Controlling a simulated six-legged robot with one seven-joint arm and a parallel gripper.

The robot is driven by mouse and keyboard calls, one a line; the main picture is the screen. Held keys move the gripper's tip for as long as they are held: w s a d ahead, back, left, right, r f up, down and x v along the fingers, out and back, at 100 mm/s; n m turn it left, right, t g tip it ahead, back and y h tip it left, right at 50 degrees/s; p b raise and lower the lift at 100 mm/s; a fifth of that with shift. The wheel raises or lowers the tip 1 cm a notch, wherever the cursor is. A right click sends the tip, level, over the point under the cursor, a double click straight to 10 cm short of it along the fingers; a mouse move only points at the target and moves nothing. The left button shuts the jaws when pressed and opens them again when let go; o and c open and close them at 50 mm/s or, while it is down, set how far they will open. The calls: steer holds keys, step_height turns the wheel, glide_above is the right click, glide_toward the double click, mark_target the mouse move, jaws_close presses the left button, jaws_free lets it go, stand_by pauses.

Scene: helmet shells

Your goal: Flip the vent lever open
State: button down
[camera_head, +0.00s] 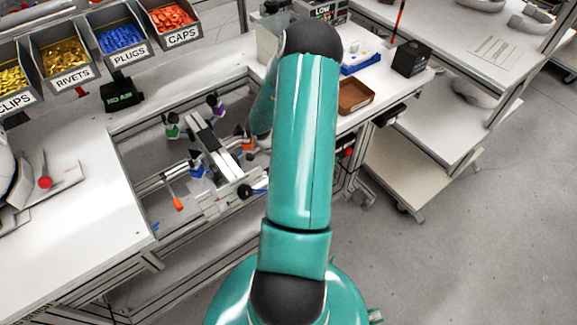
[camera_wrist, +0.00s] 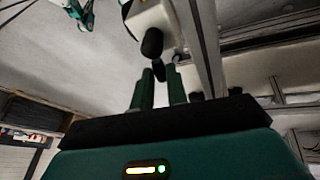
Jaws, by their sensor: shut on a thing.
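In the wrist view, my gripper (camera_wrist: 160,85) reaches up with its two green fingers close together. A small dark lever-like piece (camera_wrist: 159,70) sits between the fingertips, and the fingers are shut on it. It hangs just below a white block (camera_wrist: 152,18) with a rounded black knob (camera_wrist: 152,43). I take the dark piece for the vent lever, but its form and angle are hard to make out. In the head view, my arm hides the gripper. The fixture (camera_head: 210,140) there has a black knob (camera_head: 245,191) and an orange-handled lever (camera_head: 178,203).
A metal rail (camera_wrist: 207,50) runs close to the right of the fingers. Labelled bins, such as the plugs bin (camera_head: 122,37), line the back left. A brown tray (camera_head: 355,95) and a black box (camera_head: 411,59) stand on the right bench.

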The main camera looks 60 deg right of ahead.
steer(key=shift+w+n, duration=0.15)
steer(key=shift+n, duration=0.35)
steer(key=c, duration=1.4)
jaws_free()
steer(key=v, duration=1.3)
steer(key=shift+a+r, duration=0.25)
steer(key=shift+r, duration=0.1)
